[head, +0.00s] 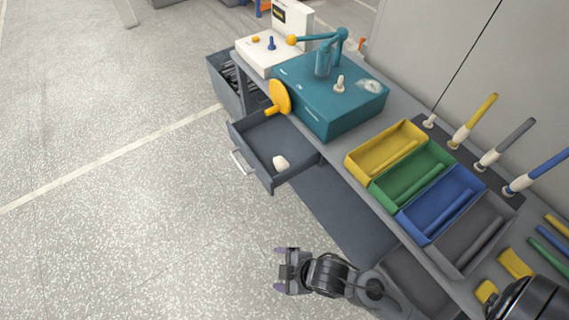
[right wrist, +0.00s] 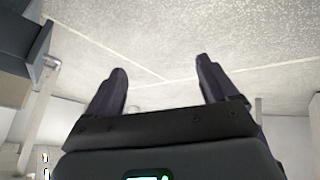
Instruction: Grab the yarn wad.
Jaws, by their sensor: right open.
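A pale, whitish tangled patch (head: 369,86), which looks like the yarn wad, lies on top of the teal box (head: 327,97) near its right side. A small cream piece (head: 281,162) lies in the open grey drawer (head: 258,149); I cannot tell exactly what it is. My right gripper (head: 280,268) is in front of the bench, below the drawer in the picture and well apart from both. Its two dark fingers are spread and empty in the right wrist view (right wrist: 162,72), with floor beyond them. My left gripper is not in view.
A yellow disc-shaped part (head: 280,97) stands at the teal box's left side, and a blue-green crank arm (head: 325,50) rises above it. Yellow (head: 352,160), green, blue and grey bins line the bench to the right, before upright bobbins (head: 461,138). Open floor (head: 120,220) lies left.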

